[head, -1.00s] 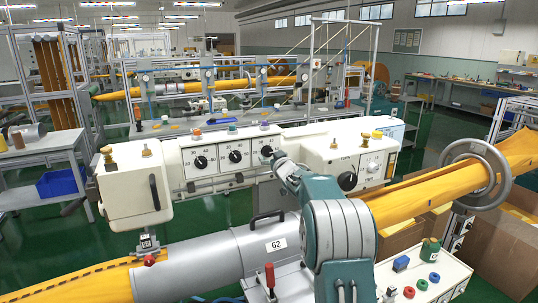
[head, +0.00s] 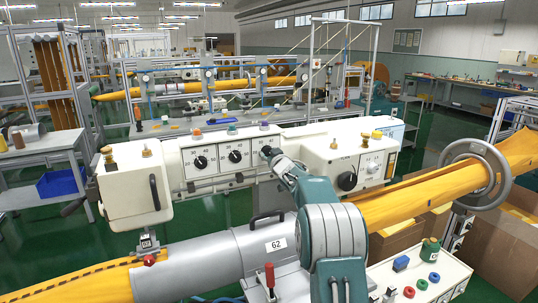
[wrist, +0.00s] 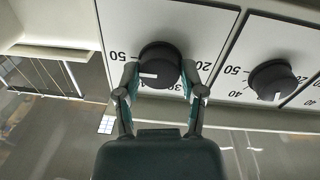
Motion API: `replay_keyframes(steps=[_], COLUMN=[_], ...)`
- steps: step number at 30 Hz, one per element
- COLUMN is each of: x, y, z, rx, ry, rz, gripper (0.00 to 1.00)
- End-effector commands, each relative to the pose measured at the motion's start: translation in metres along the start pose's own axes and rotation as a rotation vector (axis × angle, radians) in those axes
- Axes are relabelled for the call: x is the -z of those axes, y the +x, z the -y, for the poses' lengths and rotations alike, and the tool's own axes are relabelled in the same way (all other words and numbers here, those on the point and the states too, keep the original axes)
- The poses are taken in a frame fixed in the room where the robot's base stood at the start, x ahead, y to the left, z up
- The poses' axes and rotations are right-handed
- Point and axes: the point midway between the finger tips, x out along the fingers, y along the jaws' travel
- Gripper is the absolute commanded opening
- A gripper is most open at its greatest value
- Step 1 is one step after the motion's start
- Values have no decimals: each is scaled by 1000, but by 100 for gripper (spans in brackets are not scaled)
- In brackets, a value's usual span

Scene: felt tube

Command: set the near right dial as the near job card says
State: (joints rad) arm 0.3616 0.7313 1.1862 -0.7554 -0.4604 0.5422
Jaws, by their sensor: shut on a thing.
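The near right dial (wrist: 158,66) is a round black knob on a white plate, at the right end of the row of dials. In the wrist view its scale numbers appear upside down, with 50 to its left and 20 to its right. Its white mark points left. My gripper (wrist: 160,78) is shut on this dial, one finger on each side. In the head view my gripper (head: 270,155) reaches the right end of the panel and partly covers the dial. I cannot make out a job card for certain; a white plate (head: 276,244) on the grey cylinder reads 62.
A neighbouring dial (wrist: 272,80) sits close beside the held one. Another black knob (head: 347,181) is on the white housing to the right. The grey cylinder (head: 205,262) and yellow felt tube (head: 415,195) lie below the panel.

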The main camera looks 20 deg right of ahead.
Motion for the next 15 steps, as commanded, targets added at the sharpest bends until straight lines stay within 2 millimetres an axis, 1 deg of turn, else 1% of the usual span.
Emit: replay_keyframes(steps=[8, 15], x=[0, 0], y=[0, 1], z=[1, 2], rx=[0, 0], ry=[-64, -229], rz=[-5, -14], gripper=[4, 4])
